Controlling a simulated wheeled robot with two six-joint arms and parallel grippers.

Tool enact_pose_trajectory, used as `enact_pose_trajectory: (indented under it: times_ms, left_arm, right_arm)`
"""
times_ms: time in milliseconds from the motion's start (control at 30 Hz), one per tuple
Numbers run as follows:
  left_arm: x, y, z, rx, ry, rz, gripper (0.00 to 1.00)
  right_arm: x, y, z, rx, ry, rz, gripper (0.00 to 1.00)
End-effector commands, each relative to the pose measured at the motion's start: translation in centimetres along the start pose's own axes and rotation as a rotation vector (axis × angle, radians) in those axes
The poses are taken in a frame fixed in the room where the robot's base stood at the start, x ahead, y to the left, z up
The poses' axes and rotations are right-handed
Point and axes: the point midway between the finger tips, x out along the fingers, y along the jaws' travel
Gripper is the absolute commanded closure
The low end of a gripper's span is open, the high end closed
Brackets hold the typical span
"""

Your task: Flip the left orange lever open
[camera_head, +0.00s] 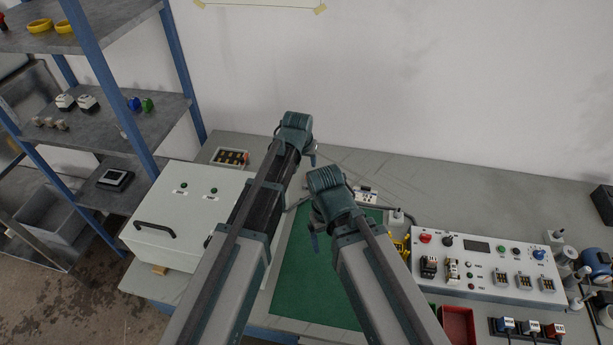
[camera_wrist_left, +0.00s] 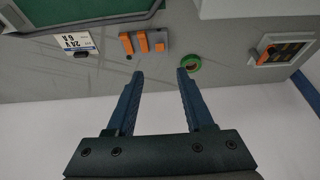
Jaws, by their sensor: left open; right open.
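A small grey connector (camera_wrist_left: 154,35) with orange levers lies on the grey bench in the left wrist view. Two longer orange levers (camera_wrist_left: 143,42) and (camera_wrist_left: 127,44) stick out side by side at the picture's left. A shorter orange piece (camera_wrist_left: 160,47) shows at the right end; I cannot tell each lever's exact position. My left gripper (camera_wrist_left: 160,74) is open and empty, its fingertips just short of the connector and apart from it. In the head view my left gripper (camera_head: 312,157) is over the back of the bench, hiding the connector. My right gripper (camera_head: 314,232) is open above the green mat.
A green tape roll (camera_wrist_left: 190,63) lies close to the right fingertip in the wrist view. A label reading 24V 6A (camera_wrist_left: 78,42) appears upside down. A white cabinet (camera_head: 180,215) stands left; a control panel (camera_head: 485,268) stands right. The back right bench is mostly clear.

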Motion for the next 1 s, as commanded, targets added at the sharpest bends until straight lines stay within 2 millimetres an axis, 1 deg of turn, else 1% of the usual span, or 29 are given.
enact_pose_trajectory:
  times_ms: [167,267,900,1000]
  left_arm:
    - [1.3,0.0,0.1,0.000,-0.001,0.000,0.47]
    - [2.3,0.0,0.1,0.000,-0.002,0.000,0.47]
    - [12.0,0.0,0.2,0.000,-0.002,0.000,0.47]
    - [13.1,0.0,0.2,0.000,-0.002,0.000,0.47]
  right_arm:
    - [1.2,-0.1,-0.1,0.000,0.000,0.000,0.12]
    - [2.2,-0.2,-0.1,0.001,0.000,0.000,0.12]
    - [11.1,-1.1,-0.7,0.001,0.000,0.000,0.12]
    - [12.1,-1.1,-0.7,0.001,0.000,0.000,0.12]
